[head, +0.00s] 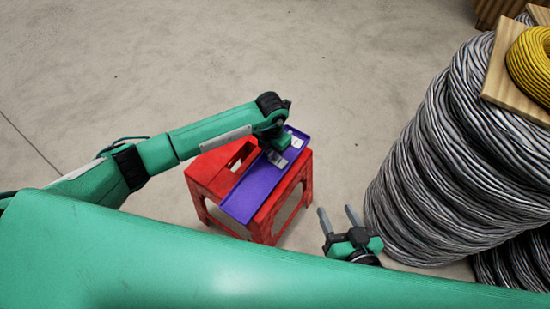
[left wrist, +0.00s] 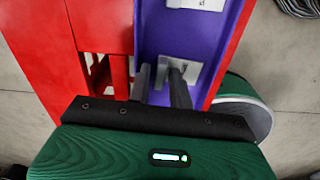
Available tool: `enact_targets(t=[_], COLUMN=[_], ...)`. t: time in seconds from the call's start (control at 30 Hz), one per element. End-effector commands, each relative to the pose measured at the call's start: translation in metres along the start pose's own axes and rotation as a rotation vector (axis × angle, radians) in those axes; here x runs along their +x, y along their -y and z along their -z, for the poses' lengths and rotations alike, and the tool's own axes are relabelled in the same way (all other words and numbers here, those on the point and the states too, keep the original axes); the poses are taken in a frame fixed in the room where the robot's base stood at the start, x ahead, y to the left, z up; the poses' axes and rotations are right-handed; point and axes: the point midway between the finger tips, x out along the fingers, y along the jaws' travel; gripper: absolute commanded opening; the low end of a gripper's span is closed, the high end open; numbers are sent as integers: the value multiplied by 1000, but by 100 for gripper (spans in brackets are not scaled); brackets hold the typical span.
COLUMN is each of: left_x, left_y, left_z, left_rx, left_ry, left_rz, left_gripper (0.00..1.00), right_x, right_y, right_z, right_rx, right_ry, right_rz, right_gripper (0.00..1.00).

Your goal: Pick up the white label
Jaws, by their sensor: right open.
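A white label (left wrist: 196,74) lies in the purple tray (head: 248,196) on a red stool (head: 210,170). A second white label (left wrist: 197,4) lies farther along the tray; it also shows in the head view (head: 297,142). My left gripper (left wrist: 159,72) is low over the tray at the nearer label. Its fingers are apart, and the right-hand finger overlaps the label in the left wrist view. Whether a finger touches it cannot be told. My right gripper (head: 339,218) is open and empty, right of the stool.
Tall stacks of grey cable coils (head: 440,160) stand on the right. A yellow coil (head: 535,65) rests on a wooden board (head: 497,80) on top. The stool has a slot left of the tray. The concrete floor (head: 200,60) behind the stool is clear.

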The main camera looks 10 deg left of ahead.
Motion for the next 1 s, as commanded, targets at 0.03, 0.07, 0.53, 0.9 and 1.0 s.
enact_targets(t=[0.03,0.07,0.53,0.9,1.0], left_x=[2,3,2,-11,-26], left_y=[0,0,0,0,0], left_z=[0,0,0,-1,-1], left_rx=[0,0,1,1,2], left_ry=[0,0,0,3,2], left_rz=[0,0,1,1,1], left_gripper=[21,21,0,0,0], right_x=[0,0,0,-1,-3], right_y=[1,1,1,0,-7], right_z=[0,0,1,-1,2], right_rx=[1,1,1,-2,-10], right_ry=[-6,-9,-9,19,56], right_rz=[2,2,2,-2,-17], right_gripper=[54,54,54,54,54])
